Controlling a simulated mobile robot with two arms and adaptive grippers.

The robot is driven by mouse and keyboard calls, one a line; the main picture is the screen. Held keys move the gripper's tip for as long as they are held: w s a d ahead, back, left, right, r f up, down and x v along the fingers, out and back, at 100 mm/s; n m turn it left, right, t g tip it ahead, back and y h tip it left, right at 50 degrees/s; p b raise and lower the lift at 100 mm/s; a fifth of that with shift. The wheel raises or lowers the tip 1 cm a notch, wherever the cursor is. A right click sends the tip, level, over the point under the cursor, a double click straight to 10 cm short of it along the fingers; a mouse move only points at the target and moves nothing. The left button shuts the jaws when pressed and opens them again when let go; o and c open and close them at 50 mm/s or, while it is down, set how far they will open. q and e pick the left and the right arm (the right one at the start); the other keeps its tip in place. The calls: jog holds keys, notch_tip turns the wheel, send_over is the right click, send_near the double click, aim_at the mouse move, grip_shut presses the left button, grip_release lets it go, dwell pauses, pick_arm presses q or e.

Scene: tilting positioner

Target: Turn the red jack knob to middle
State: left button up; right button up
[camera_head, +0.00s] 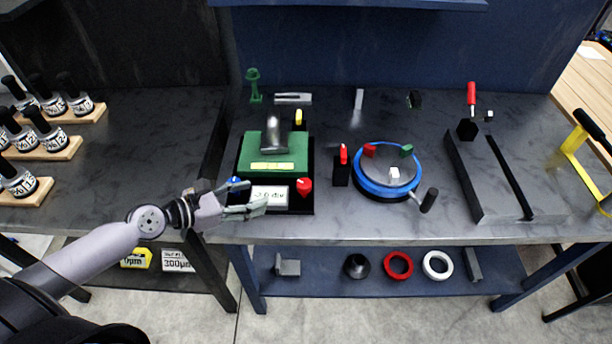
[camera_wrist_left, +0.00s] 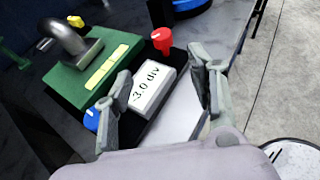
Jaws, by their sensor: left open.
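The red jack knob (camera_head: 304,186) sits at the front right corner of the tilting positioner, a green-topped block (camera_head: 297,154) on a black base. It also shows in the left wrist view (camera_wrist_left: 162,40), with a white mark on top. My left gripper (camera_head: 251,197) is open and empty at the front left of the positioner. Its fingers (camera_wrist_left: 160,68) frame the display in the wrist view, with the red knob beyond them. A blue knob (camera_wrist_left: 91,119) is close to one finger. My right gripper is not in view.
A yellow knob (camera_head: 298,117) is at the positioner's back right. A black block with a red top (camera_head: 343,154) and a blue-rimmed turntable (camera_head: 371,189) stand to the right. The bench front edge is close to my gripper. Rings lie on the shelf below.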

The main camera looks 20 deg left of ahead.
aim_at(302, 184)
pick_arm(q)
jog(key=p+x, duration=0.1)
jog(key=x, duration=1.6)
jog(key=shift+s+d+p, duration=0.1)
jog(key=shift+d+p, duration=0.05)
jog(key=shift+p, duration=0.25)
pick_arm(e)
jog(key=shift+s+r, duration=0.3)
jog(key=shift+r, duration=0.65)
pick_arm(q)
jog(key=shift+r, duration=0.1)
